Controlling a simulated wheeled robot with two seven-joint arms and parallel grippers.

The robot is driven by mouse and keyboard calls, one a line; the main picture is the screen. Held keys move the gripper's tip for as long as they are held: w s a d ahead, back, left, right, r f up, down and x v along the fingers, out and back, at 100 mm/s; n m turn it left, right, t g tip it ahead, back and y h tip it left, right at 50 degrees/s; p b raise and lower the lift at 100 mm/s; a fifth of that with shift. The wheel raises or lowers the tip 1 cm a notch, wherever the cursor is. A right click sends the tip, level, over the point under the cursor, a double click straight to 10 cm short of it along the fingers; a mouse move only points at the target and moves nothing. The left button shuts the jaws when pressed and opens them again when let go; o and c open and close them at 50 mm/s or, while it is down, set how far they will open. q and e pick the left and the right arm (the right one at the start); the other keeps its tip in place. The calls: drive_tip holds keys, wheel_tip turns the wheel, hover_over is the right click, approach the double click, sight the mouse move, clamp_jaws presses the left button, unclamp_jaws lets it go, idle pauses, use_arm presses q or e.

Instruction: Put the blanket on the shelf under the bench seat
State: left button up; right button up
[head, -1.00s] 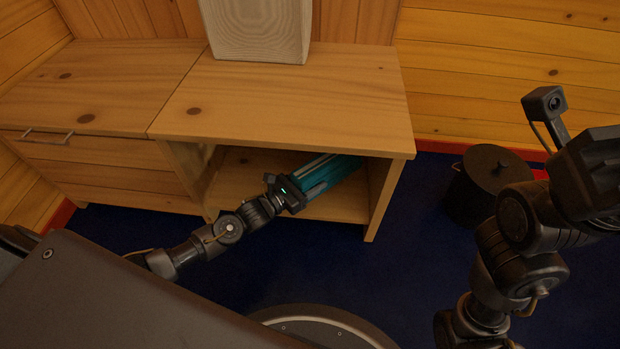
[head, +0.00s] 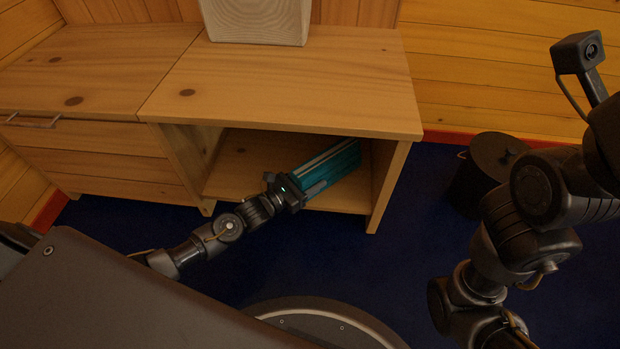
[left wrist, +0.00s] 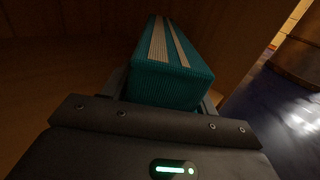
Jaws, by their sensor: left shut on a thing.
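The blanket (head: 330,166) is a folded teal bundle with pale stripes. It is inside the open compartment under the bench seat (head: 290,85), above or on the shelf (head: 240,172), toward its right side; I cannot tell whether it touches the shelf. My left gripper (head: 302,190) reaches in at the front opening and is shut on the near end of the blanket. The left wrist view shows the blanket (left wrist: 172,75) between the fingers, its far end away from me. My right arm stands at the right of the head view; its fingertips are not visible.
The compartment's right side panel (head: 388,185) is close to the blanket's far end. A drawer unit (head: 90,155) adjoins on the left. A dark lidded pot (head: 487,172) stands on the blue floor at right. A pale wooden block-like object (head: 255,20) stands on the seat.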

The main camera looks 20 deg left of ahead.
use_arm(q)
drive_tip(key=shift+f+b, duration=0.45)
drive_tip(key=shift+f, duration=0.15)
drive_tip(key=o, duration=1.2)
